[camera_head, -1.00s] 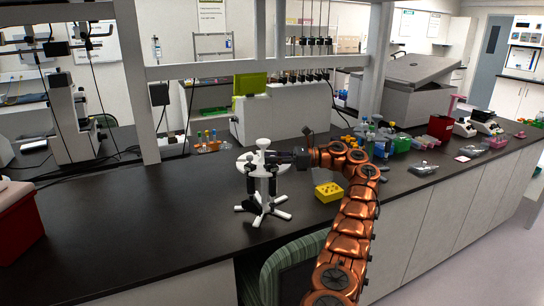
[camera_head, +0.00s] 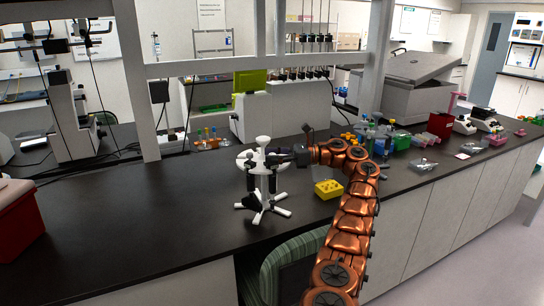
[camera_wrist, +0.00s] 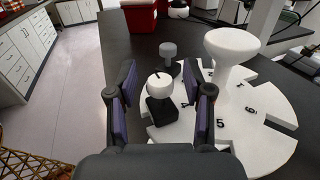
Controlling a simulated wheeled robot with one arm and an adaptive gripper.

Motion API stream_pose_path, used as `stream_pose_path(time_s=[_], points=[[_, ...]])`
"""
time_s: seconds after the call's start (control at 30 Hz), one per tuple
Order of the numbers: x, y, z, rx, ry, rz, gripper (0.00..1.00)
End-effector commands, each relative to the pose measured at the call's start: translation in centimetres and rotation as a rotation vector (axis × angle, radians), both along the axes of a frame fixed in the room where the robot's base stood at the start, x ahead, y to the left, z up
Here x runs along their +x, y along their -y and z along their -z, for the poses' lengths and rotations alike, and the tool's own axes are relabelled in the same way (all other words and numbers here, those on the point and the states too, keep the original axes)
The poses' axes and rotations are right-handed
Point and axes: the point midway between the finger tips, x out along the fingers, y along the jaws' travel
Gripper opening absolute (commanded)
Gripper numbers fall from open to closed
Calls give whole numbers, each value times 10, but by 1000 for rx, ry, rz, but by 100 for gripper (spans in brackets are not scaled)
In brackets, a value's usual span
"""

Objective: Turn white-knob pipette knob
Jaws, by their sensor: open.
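The white-knob pipette shows in the wrist view as a white round knob (camera_wrist: 160,86) on a dark body, between the fingers of my gripper (camera_wrist: 160,108). My gripper is open, with space between each finger pad and the knob. A second pipette with a greyer knob (camera_wrist: 168,50) stands just beyond it. The white round stand (camera_wrist: 262,135) with numbered slots and a tall central post (camera_wrist: 232,45) holds them. In the head view the stand (camera_head: 264,207) is upright on the bench, and my gripper (camera_head: 270,158) reaches its top from the right. The fingertips are hard to make out there.
A yellow tube rack (camera_head: 328,189) sits right of the stand, under my arm. Bottles and coloured racks (camera_head: 400,141) crowd the bench farther right. A red box (camera_head: 15,220) is at the left edge. The black bench (camera_head: 130,220) left of the stand is clear.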

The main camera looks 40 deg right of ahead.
Motion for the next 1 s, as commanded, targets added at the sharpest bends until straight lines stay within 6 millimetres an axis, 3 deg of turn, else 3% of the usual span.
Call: stream_pose_path(time_s=[1.0], points=[[-1,1,2,1,2,103,51]])
